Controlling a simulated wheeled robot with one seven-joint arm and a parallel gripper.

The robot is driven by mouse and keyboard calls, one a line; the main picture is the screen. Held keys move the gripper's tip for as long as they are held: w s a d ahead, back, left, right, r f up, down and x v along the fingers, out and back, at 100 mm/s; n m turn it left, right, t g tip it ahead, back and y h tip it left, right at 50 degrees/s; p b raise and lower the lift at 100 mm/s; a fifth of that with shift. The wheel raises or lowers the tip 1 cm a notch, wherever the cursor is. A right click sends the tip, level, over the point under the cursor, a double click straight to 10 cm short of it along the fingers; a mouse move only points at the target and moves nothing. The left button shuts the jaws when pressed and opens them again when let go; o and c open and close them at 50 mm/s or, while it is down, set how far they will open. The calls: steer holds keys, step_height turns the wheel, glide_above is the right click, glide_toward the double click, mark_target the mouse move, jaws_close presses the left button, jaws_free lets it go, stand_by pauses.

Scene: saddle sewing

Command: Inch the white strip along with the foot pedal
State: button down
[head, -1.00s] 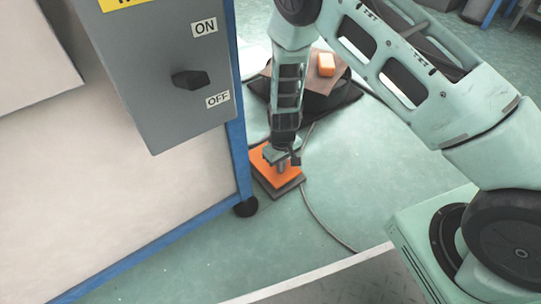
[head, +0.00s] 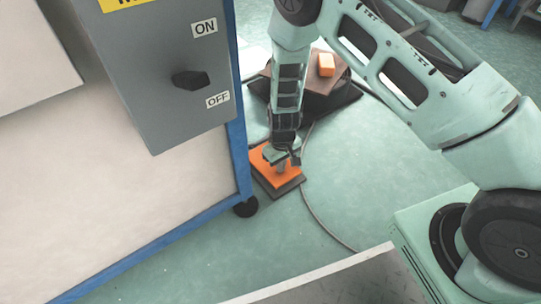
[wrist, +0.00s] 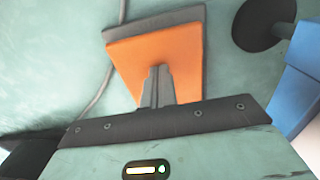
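The foot pedal is an orange plate (head: 264,174) on a dark base, lying on the floor beside the machine's blue leg. It also shows in the wrist view as an orange plate (wrist: 182,60). My gripper (head: 283,168) points down over the pedal, its fingertips at or just above the orange plate; I cannot tell whether they press it. In the wrist view the two fingers (wrist: 156,82) lie close together with nothing seen between them. The white strip is not in view.
A grey switch box with a black knob (head: 190,80), marked ON and OFF, hangs at the left. The machine's blue leg has a black foot (head: 246,207). A dark base (head: 325,99) with an orange block (head: 326,65) stands behind. A cable (head: 312,208) runs across the floor.

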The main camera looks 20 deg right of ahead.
step_height(320, 180, up, 6)
steer(key=p, duration=0.5)
steer(key=shift+p, duration=0.3)
step_height(320, 180, up, 7)
steer(key=p, duration=0.4)
steer(key=shift+r+p, duration=0.2)
steer(key=shift+p, duration=0.1)
